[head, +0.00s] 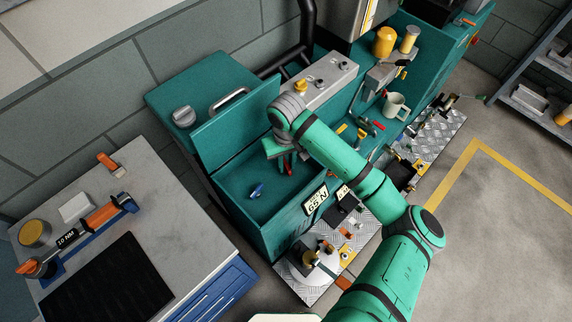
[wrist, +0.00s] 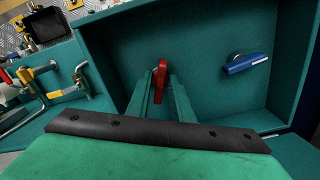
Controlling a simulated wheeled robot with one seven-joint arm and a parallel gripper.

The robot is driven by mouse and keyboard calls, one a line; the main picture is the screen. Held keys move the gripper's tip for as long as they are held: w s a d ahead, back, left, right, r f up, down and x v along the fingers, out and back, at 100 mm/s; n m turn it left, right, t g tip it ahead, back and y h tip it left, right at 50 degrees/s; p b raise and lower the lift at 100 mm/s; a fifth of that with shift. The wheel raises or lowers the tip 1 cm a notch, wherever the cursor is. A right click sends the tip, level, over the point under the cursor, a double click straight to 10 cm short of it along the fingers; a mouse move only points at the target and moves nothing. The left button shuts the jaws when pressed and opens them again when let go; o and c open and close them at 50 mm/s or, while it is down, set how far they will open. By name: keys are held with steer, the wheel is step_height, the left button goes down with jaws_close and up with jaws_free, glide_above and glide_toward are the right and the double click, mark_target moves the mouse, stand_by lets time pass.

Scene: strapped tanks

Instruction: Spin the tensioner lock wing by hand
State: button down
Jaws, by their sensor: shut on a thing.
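My gripper (head: 288,167) reaches down inside the open teal bin at the front of the teal unit. In the wrist view my gripper (wrist: 161,84) has its two green fingers closed around a small red wing-like piece (wrist: 162,68). A bit of this red piece also shows at the fingertips in the head view. A blue lever-like piece (wrist: 246,63) sits apart, to the right in the wrist view; it also shows in the head view (head: 257,190). I cannot tell from labels which is the tensioner lock wing. The red piece's lower end is hidden.
A teal bin wall (head: 235,222) surrounds my gripper. A plate reading 65 N (head: 315,200) is on its front. Red and yellow clamp handles (wrist: 32,76) stand left in the wrist view. A grey worktop (head: 150,170) with tools is at left.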

mark_target(286, 164)
steer(key=shift+n, duration=1.4)
steer(key=shift+n, duration=0.8)
steer(key=c, duration=1.7)
jaws_free()
steer(key=shift+n, duration=0.3)
steer(key=shift+c, duration=0.2)
steer(key=shift+r, duration=4)
